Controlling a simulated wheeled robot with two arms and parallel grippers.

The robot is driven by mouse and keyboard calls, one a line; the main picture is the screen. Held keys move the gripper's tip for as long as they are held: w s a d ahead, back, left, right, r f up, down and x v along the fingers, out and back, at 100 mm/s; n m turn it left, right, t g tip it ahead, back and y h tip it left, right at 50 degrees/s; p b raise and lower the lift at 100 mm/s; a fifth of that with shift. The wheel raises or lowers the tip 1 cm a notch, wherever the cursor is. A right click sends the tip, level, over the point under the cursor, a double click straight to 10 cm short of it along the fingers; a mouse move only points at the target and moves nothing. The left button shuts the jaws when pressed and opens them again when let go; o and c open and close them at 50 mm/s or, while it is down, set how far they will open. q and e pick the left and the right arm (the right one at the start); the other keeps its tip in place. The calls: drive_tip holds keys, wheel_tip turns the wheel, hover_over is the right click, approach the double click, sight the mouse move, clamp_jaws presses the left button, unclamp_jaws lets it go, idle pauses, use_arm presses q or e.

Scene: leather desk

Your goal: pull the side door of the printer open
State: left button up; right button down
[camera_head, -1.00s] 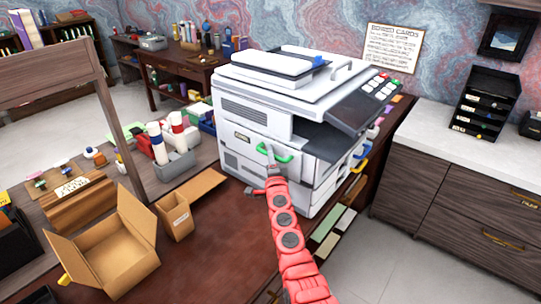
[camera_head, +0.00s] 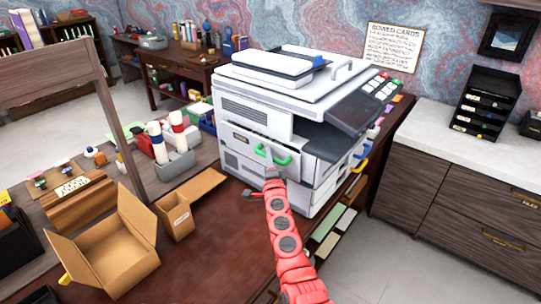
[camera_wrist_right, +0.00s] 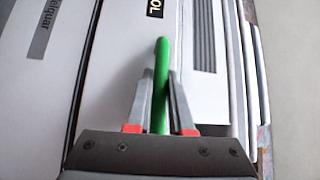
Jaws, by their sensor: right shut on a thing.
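The white and grey printer (camera_head: 255,90) stands on the brown leather-topped desk. Its side door (camera_head: 240,155) faces me and carries a green handle (camera_head: 281,161). A thin dark gap shows along the top edge of the door, which looks tilted slightly outward. My right gripper (camera_head: 270,158) is shut on the green handle. In the right wrist view the two grey fingers with red pads lie on either side of the green handle (camera_wrist_right: 161,60), which stands upright in that picture. My left gripper is not in view.
An open cardboard box (camera_head: 105,255) and a smaller box (camera_head: 175,216) sit on the desk left of my right arm. A blue handle (camera_head: 362,150) and a yellow handle (camera_head: 360,167) are at the printer's right side. A grey-topped cabinet (camera_head: 450,140) stands right, across clear floor.

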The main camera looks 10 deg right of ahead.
drive_tip(key=shift+s+a+f+b, duration=0.45)
drive_tip(key=shift+s+a+f, duration=0.25)
drive_tip(key=shift+f, duration=0.2)
drive_tip(key=shift+s+a+f+b, duration=0.4)
drive_tip(key=shift+s+a+f, duration=0.25)
drive_tip(key=shift+f, duration=0.25)
drive_tip(key=c, duration=1.2)
unclamp_jaws()
drive_tip(key=shift+c, duration=0.2)
drive_tip(key=shift+o, duration=0.8)
drive_tip(key=shift+d, duration=0.1)
